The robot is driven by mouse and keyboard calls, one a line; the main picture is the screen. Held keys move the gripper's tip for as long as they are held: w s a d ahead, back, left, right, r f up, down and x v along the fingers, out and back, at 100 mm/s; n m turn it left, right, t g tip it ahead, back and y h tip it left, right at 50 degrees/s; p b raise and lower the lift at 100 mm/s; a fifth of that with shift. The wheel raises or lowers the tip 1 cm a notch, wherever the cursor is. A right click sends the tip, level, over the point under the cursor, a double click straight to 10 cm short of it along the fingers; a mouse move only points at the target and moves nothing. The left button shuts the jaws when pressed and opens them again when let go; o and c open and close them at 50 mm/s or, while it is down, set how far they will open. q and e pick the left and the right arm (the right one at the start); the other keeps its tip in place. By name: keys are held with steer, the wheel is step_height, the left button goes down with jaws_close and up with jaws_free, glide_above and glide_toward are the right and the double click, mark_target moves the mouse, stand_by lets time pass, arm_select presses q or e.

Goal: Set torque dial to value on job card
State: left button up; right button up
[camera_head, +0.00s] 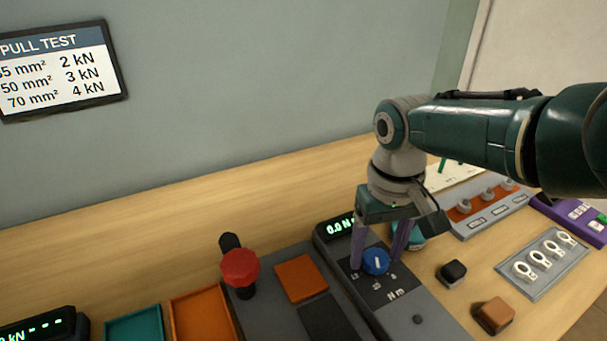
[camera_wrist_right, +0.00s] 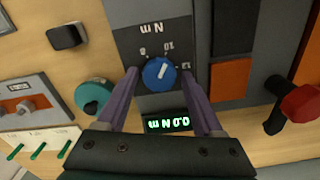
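The torque dial (camera_head: 376,261) is a blue knob with a white pointer line on a dark tester panel marked 8, 10, 12 and N m. In the right wrist view, the dial (camera_wrist_right: 157,75) has its line pointing roughly toward 10. The tester's display (camera_head: 341,225) reads 0.0 N m. My right gripper (camera_head: 377,258) points down over the dial, with one purple finger on each side. In the wrist view, gaps show between the fingers of the open gripper (camera_wrist_right: 160,78) and the knob. I cannot identify a job card. My left gripper is not in view.
A red mushroom knob (camera_head: 240,267) stands left of the tester, near orange and teal trays. Right are a black block (camera_head: 453,272), a brown block (camera_head: 495,315) and a grey plate with white rings (camera_head: 543,265). A PULL TEST sign (camera_head: 60,70) hangs on the wall.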

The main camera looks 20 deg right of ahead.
mark_target(376, 257)
steer(key=shift+o, duration=0.7)
step_height(376, 257, up, 10)
steer(key=p, duration=0.6)
steer(key=shift+f, duration=0.1)
